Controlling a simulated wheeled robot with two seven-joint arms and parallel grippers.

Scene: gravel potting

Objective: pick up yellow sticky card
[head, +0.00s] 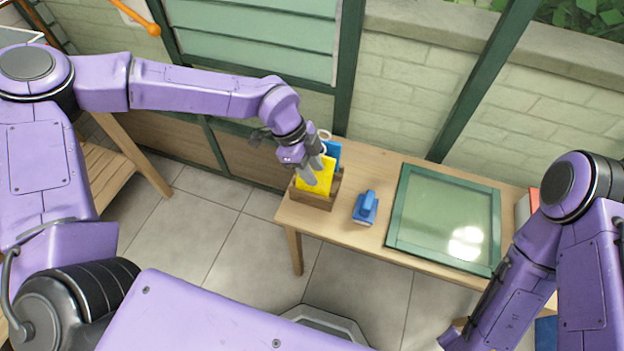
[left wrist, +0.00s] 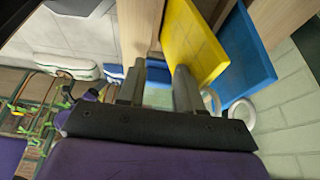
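The yellow sticky card (head: 318,182) stands in a small wooden holder (head: 316,202) at the left end of the table. A blue card (head: 332,150) stands behind it. My left gripper (head: 318,172) is at the yellow card, its fingers overlapping the card in the head view. In the left wrist view the left gripper (left wrist: 158,80) has its fingers apart, with a gap between them. The yellow card (left wrist: 190,45) shows beyond the right-hand finger, with the blue card (left wrist: 240,55) beside it. I cannot tell whether a finger touches the card.
A blue hand tool (head: 366,208) lies on the wooden table (head: 345,232) right of the holder. A green-framed glass panel (head: 445,215) covers much of the table's right. A white ring (head: 325,135) is close behind the cards. A brick wall (head: 400,100) stands behind.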

